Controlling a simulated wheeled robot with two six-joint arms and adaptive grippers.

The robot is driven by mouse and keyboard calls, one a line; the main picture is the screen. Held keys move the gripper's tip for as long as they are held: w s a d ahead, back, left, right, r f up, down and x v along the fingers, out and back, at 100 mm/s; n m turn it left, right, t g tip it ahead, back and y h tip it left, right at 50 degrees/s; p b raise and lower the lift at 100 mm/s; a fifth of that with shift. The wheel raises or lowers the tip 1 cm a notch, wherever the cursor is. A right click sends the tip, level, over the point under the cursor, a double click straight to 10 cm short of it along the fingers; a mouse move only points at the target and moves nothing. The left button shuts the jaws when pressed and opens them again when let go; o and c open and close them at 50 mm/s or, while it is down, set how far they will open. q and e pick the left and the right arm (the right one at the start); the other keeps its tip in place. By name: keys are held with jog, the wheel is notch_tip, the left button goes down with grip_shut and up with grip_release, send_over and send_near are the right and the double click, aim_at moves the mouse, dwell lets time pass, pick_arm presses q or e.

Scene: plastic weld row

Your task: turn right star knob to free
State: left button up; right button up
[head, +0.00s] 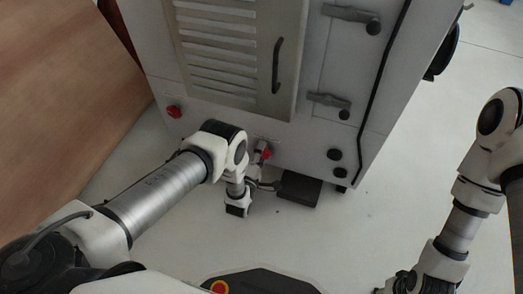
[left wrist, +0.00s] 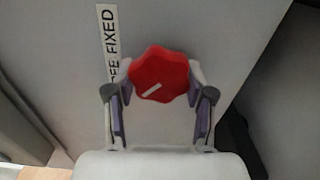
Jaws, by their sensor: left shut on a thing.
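The right star knob (head: 266,153) is red and sits low on the front of the pale machine. My left gripper (head: 262,155) is at it. In the left wrist view the knob (left wrist: 160,73) has a lobed rim and a short slanted white mark on its face. The fingers of my left gripper (left wrist: 161,80) are shut on the knob from both sides. A white label (left wrist: 108,45) beside it reads "EE FIXED", its end hidden behind a finger. The other red knob (head: 173,111) is farther left. My right gripper (head: 400,284) is at the bottom edge, too small to judge.
The machine front (head: 215,119) has a louvred panel (head: 225,50) with a dark handle (head: 277,65) above the knobs. A dark pedal-like box (head: 298,188) lies on the floor beside my left gripper. A brown wooden panel (head: 60,90) stands at left. Floor at right is open.

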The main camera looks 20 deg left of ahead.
pick_arm(q)
jog(key=shift+n, duration=1.2)
jog(key=shift+f, duration=0.1)
jog(key=o, duration=1.2)
jog(key=shift+c, duration=0.2)
jog(key=s, duration=1.2)
jog(key=shift+a, duration=0.2)
